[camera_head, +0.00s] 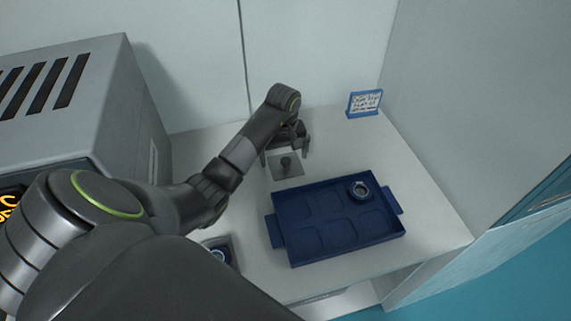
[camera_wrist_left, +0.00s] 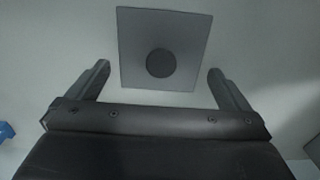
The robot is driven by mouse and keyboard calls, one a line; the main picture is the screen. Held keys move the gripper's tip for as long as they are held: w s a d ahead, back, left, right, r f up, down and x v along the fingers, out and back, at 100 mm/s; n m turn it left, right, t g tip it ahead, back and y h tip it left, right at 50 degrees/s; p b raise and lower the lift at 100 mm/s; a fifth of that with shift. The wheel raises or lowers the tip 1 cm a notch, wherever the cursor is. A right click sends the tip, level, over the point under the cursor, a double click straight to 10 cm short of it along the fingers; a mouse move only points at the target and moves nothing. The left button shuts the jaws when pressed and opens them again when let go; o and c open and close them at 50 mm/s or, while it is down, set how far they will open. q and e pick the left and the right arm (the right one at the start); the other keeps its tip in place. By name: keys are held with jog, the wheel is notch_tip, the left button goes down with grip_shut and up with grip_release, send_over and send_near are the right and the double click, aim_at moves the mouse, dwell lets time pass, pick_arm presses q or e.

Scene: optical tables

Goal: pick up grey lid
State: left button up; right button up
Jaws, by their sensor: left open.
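The grey lid (camera_head: 287,172) is a flat square plate with a dark round knob. It lies on the white table, behind the blue tray. In the left wrist view the lid (camera_wrist_left: 135,65) is at the top centre, with its knob a little above the gap between the fingers. My left gripper (camera_head: 285,157) is open and empty, with its fingers spread on either side near the lid. In the left wrist view my left gripper (camera_wrist_left: 158,78) shows both fingers apart, not touching the lid. My right gripper is not in view.
A blue tray (camera_head: 337,252) with several compartments sits in front of the lid, a round dark part (camera_head: 360,191) in its back right one. A blue-framed sign (camera_head: 364,103) stands at the back right. A grey machine (camera_head: 100,75) is at left. A small dark holder (camera_head: 231,249) sits at front left.

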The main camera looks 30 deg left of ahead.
pick_arm(q)
jog(key=c, duration=0.9)
